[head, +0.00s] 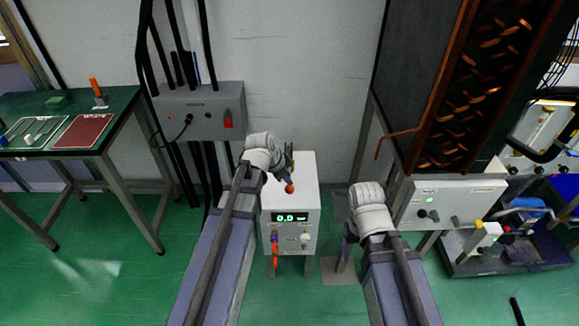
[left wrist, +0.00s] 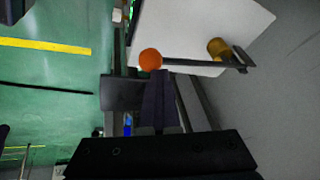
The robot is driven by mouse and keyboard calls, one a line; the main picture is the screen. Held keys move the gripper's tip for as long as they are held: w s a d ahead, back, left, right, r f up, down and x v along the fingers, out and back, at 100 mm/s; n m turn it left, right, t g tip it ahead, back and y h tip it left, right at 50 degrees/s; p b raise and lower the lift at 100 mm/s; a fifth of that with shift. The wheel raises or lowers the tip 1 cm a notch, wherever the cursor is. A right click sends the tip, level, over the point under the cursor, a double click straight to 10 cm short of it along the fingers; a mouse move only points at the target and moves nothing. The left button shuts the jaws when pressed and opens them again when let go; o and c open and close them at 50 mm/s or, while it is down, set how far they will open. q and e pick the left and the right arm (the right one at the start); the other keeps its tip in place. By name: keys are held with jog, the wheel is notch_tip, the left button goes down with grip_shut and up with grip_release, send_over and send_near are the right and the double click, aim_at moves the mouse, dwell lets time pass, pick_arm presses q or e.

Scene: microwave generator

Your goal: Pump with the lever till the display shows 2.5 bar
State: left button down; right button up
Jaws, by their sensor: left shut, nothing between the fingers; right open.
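The pump is a pale box (head: 305,170) on legs in the middle of the head view. Its green display (head: 289,217) reads 0.0 bar. The lever's orange knob (head: 289,188) shows above the front of the box; in the left wrist view the dark lever rod (left wrist: 205,64) runs right from the knob. My left gripper (left wrist: 156,80) is shut and empty, its tips close to the knob; whether they touch it I cannot tell. In the head view my left wrist hides most of that gripper. My right gripper (head: 345,255) is open and empty, right of the box.
A grey wall box (head: 200,112) with cables is behind at left. A green workbench (head: 100,125) stands at far left. A white control panel (head: 450,203) is to the right, under a dark cabinet (head: 420,80). Green floor is clear between bench and pump.

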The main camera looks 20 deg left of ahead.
aim_at(288, 189)
pick_arm(q)
jog(key=shift+s+d+f+b, duration=0.1)
jog(key=shift+s+f+b, duration=0.25)
jog(key=shift+f+b, duration=0.4)
jog(key=shift+s+d+f+b, duration=0.1)
jog(key=shift+s+f+b, duration=0.2)
jog(key=shift+f+b, duration=0.45)
dwell(1.4)
jog(key=shift+r, duration=0.15)
dwell(0.5)
jog(key=w+a+r+p, duration=0.1)
jog(key=w+r+p, duration=0.3)
jog(key=r+p, duration=0.6)
jog(key=shift+w+a+p, duration=0.2)
jog(key=shift+w+p, duration=0.05)
jog(key=shift+p, duration=0.05)
dwell(0.8)
jog(key=shift+r, duration=0.2)
jog(key=r+p, duration=0.1)
jog(key=w+r+p, duration=0.1)
jog(key=r+p, duration=0.1)
jog(key=w+r+p, duration=0.1)
jog(key=shift+a+r+p, duration=0.2)
jog(key=shift+a+p, duration=0.05)
jog(key=shift+p, duration=0.05)
dwell(0.8)
